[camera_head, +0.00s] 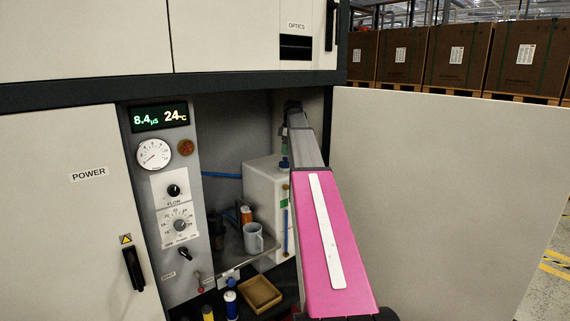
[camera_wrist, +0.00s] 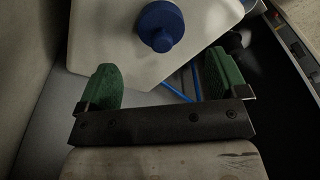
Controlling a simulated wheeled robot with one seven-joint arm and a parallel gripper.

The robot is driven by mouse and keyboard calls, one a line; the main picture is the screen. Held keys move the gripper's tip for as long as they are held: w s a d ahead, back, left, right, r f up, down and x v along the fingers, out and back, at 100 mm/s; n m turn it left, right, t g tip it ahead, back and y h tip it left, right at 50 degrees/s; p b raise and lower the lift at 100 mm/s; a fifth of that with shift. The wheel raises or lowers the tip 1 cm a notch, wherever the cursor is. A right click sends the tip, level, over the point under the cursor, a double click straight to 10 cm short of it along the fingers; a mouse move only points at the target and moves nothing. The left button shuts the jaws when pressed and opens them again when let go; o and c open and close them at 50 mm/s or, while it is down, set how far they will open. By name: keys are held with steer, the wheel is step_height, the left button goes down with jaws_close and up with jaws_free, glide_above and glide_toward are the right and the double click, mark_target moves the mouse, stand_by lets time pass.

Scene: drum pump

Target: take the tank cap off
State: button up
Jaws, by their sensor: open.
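The tank (camera_head: 262,190) is a white box inside the open cabinet bay, and its pale top (camera_wrist: 110,40) fills the upper part of the wrist view. The blue tank cap (camera_wrist: 160,27) sits on that top. In the head view a small blue part of the cap (camera_head: 284,163) shows beside my arm. My gripper (camera_wrist: 165,80) has two green fingers set wide apart with nothing between them. In the wrist view the cap lies beyond the fingertips, roughly centred between them, and apart from both. In the head view my arm hides most of the gripper.
A control panel (camera_head: 165,200) with gauge and knobs stands left of the bay. A grey jug (camera_head: 253,238) stands on a shelf before the tank. A brown tray (camera_head: 260,294) and several bottles lie below. The open door (camera_head: 430,190) bounds the right side. Blue tubing (camera_head: 222,175) runs behind.

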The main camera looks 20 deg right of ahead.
mark_target(285, 158)
steer(key=f, duration=0.5)
steer(key=shift+a+f, duration=0.3)
steer(key=shift+a, duration=0.1)
steer(key=c, duration=1)
